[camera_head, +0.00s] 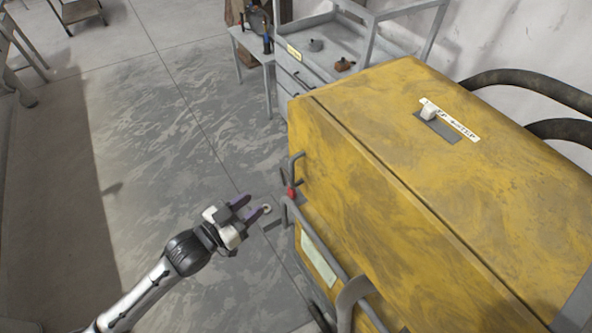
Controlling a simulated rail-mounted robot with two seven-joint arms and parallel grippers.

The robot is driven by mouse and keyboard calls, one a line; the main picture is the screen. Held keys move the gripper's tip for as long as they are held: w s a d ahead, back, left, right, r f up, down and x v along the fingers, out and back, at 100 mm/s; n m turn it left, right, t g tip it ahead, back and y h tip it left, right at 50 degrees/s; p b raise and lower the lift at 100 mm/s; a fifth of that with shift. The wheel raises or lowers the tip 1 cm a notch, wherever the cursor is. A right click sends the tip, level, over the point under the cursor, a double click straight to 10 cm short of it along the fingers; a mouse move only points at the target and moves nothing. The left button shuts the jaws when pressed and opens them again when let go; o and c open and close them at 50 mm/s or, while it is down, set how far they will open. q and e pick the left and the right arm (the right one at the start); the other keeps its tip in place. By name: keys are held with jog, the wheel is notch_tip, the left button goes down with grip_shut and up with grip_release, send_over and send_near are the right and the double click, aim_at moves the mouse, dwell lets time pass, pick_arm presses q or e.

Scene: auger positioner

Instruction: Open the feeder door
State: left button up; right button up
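The yellow feeder cabinet (450,165) fills the right half of the head view. A small grey bar handle (293,168) sits on its left face near the far corner, with a red knob (291,192) just below it. A grey tubular rail (318,240) runs along the lower left side. My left gripper (254,208) is to the left of the red knob, with a visible space between them. Its two purple-tipped fingers are spread apart and nothing shows between them. The feeder door's outline cannot be clearly made out. My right gripper is not in view.
A grey workbench (325,50) with drawers and small parts on top stands behind the cabinet. A small side table (250,42) with tools stands beside it. Dark hoses (530,88) run from the cabinet's far right. The floor (150,150) to the left is clear.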

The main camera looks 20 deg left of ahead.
aim_at(292, 183)
pick_arm(q)
jog(key=x, duration=0.9)
jog(key=r+x, duration=0.1)
jog(key=x, duration=0.3)
jog(key=shift+w+d+b, duration=0.3)
jog(key=shift+b, duration=0.1)
jog(key=shift+c, duration=0.2)
grip_shut()
